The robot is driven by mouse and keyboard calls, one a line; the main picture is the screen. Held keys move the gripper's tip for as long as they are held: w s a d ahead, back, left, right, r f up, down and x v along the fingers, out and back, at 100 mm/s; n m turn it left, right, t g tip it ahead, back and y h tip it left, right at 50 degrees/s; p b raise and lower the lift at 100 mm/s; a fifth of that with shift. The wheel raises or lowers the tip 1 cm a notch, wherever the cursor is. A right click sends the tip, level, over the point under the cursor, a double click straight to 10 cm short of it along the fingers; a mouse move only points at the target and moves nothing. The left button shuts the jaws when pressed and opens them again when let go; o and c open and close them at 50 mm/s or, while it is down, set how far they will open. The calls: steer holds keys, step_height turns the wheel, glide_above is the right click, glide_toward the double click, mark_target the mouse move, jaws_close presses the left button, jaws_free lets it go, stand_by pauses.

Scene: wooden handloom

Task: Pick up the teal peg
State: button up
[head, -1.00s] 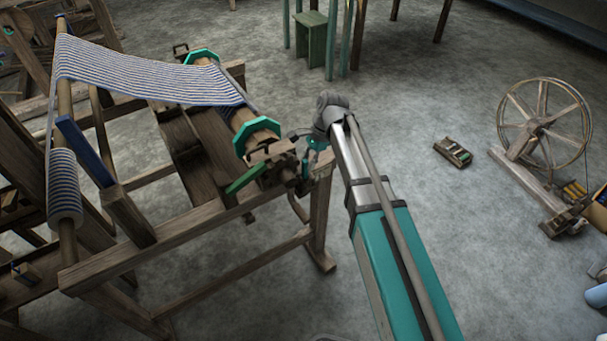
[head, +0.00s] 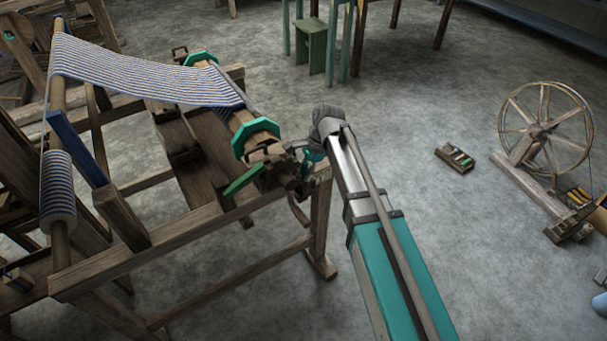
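The wooden loom (head: 190,228) stands at left, with striped blue-and-white cloth (head: 145,75) and a beam with teal-green octagonal flanges (head: 255,137). A green bar (head: 243,181) sticks out from the beam's near end. My arm reaches in from the lower right, its wrist beside the loom's right corner post. My gripper (head: 298,163) is at the beam's near end, small and partly hidden among dark wooden parts. A small teal patch shows there; I cannot tell whether it is the peg or part of my wrist. Whether my fingers are open or shut does not show.
A green stool (head: 311,45) stands at the back. A small wooden box (head: 455,158) lies on the floor right of my arm, with a spinning wheel (head: 545,135) farther right. The grey floor between them is clear.

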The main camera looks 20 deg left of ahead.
jaws_close()
steer(key=shift+r, duration=0.1)
step_height(320, 180, up, 18)
steer(key=p, duration=1.8)
stand_by(0.5)
